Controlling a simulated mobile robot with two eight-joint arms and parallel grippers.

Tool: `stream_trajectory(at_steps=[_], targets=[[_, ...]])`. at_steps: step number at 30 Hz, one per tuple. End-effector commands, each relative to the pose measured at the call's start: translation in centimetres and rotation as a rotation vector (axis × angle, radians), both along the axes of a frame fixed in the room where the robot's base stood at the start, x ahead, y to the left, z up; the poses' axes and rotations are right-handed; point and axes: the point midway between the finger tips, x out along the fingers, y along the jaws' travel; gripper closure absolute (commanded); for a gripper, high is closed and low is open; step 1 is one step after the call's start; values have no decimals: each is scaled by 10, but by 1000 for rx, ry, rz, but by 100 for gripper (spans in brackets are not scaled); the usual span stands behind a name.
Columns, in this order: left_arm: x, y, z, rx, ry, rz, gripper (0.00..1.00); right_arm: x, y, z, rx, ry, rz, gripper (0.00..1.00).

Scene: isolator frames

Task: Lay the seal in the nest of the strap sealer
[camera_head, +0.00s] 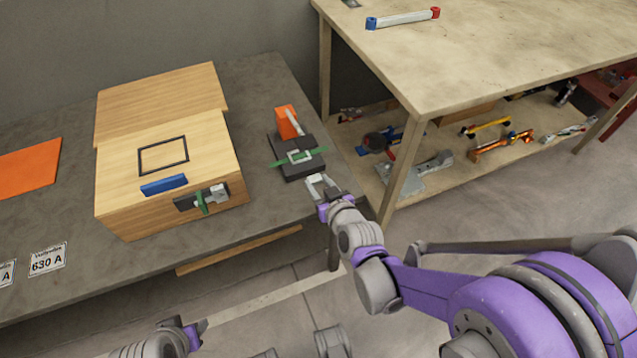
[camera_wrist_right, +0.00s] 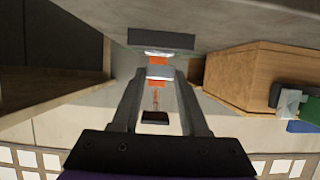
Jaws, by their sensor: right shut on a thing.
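The strap sealer (camera_head: 290,170) stands near the right end of the grey bench, with a dark base, an orange block (camera_head: 285,122) and a pale lever. A green strap (camera_head: 314,151) lies across its base, by a light grey frame-like part (camera_head: 300,157). My right gripper (camera_head: 321,184) is just in front of the sealer's near end. In the right wrist view its fingers are shut on a small light grey piece, the seal (camera_wrist_right: 160,72), held apart from the sealer's dark base (camera_wrist_right: 160,38). My left gripper (camera_head: 198,334) is low in the head view, its fingers unclear.
A wooden box (camera_head: 120,205) with a blue handle and a metal latch stands left of the sealer. An orange sheet (camera_head: 28,168) and labels (camera_head: 47,260) lie further left. A higher wooden table (camera_head: 480,60) with a cluttered lower shelf stands at the right, close to my arm.

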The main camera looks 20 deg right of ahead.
Motion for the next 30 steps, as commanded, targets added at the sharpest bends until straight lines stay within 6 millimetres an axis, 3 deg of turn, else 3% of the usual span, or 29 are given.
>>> stream_trajectory(at_steps=[30], targets=[[1, 0, -14, 0, 5, 0, 55, 65, 2, -11, -1, 0, 0, 100]])
